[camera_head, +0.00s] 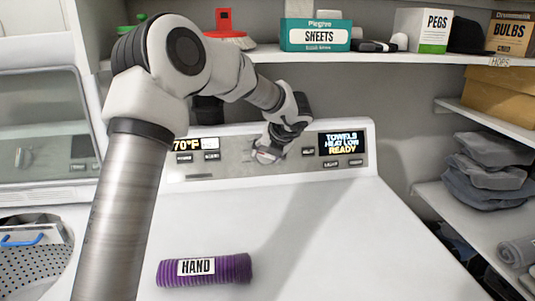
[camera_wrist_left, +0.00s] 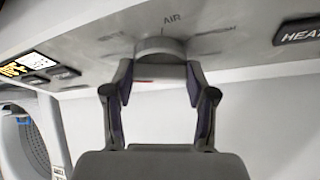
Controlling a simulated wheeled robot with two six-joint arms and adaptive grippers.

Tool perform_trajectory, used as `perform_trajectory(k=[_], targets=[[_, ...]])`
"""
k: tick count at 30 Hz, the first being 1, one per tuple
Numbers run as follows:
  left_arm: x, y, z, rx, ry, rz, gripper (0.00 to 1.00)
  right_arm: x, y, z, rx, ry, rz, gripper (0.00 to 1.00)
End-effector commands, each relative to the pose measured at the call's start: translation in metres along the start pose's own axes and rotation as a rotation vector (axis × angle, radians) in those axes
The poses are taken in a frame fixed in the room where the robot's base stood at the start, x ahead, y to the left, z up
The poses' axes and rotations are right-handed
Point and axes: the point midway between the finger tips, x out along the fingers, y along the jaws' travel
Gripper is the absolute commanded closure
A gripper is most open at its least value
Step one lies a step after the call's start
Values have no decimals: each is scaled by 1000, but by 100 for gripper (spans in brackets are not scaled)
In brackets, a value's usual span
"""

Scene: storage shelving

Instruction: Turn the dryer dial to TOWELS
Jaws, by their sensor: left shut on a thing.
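The dryer dial (camera_head: 266,154) is a pale round knob on the grey control panel (camera_head: 230,156). My left gripper (camera_head: 273,143) reaches it and covers most of it in the head view. In the left wrist view the dial (camera_wrist_left: 160,47) sits between the two fingertips of my left gripper (camera_wrist_left: 159,80), which is shut on it. The label AIR shows beside the dial there; other labels are blurred, and I cannot read where the dial points. The dryer display (camera_head: 342,143) reads TOWELS, HEAT LOW, READY. My right gripper is not in view.
A purple rolled towel (camera_head: 226,270) labelled HAND lies on the dryer top (camera_head: 300,240). Panel buttons flank the dial, including a HEAT button (camera_wrist_left: 300,32). A shelf above holds a SHEETS box (camera_head: 316,35) and a PEGS box (camera_head: 423,31). The dryer top's right side is clear.

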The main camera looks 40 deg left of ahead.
Motion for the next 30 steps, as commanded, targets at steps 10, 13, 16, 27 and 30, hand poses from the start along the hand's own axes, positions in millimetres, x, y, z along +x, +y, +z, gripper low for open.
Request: perform_trajectory(k=[10, 13, 16, 27, 30], targets=[[0, 0, 0, 1, 1, 0, 18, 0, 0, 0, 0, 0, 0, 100], [0, 0, 0, 1, 0, 0, 18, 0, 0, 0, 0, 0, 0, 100], [-7, 0, 1, 1, -1, 0, 18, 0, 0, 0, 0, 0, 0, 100], [-92, 0, 1, 0, -3, 1, 18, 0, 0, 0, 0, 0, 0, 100], [-109, 0, 0, 1, -1, 1, 18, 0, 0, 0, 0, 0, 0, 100]])
